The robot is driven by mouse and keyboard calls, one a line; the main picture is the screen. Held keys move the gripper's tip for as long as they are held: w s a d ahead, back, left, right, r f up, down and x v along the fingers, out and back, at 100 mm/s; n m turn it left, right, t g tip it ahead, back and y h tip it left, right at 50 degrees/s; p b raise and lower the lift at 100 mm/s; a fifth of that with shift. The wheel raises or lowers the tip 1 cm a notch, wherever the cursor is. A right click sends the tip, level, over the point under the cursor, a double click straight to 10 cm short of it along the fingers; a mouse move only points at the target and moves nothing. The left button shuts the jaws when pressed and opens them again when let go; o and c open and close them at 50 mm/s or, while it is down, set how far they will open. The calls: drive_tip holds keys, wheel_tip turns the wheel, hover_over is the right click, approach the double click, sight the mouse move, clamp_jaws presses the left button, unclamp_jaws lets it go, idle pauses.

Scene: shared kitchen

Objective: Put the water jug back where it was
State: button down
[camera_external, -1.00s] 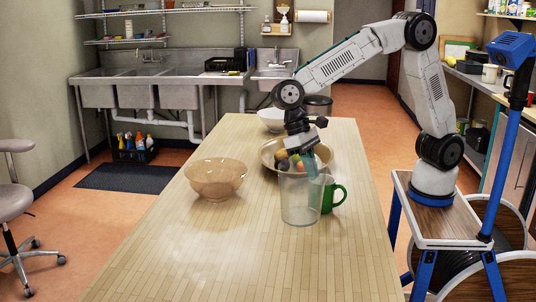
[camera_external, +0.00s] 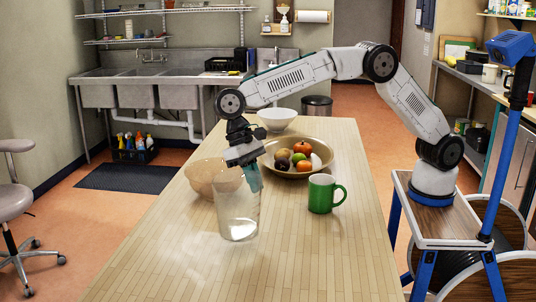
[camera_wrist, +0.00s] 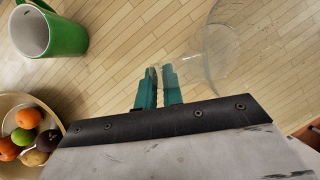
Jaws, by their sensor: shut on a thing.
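The water jug (camera_external: 238,215) is a clear, see-through container, upright over the left part of the wooden table. My gripper (camera_external: 254,178) is at its upper right side, with teal fingers shut on its wall. In the wrist view my gripper's fingers (camera_wrist: 160,86) are close together, and the clear jug (camera_wrist: 222,60) shows to their right. I cannot tell whether the jug's base touches the table or hangs just above it.
A tan bowl (camera_external: 203,178) stands just behind the jug. A green mug (camera_external: 321,194) and a fruit bowl (camera_external: 308,172) are to the right, and a white bowl (camera_external: 277,118) stands at the far end. The front of the table (camera_external: 300,265) is clear.

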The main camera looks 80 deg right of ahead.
drive_tip(key=shift+f, duration=1.9)
drive_tip(key=c, duration=1.5)
unclamp_jaws()
drive_tip(key=shift+c, duration=0.2)
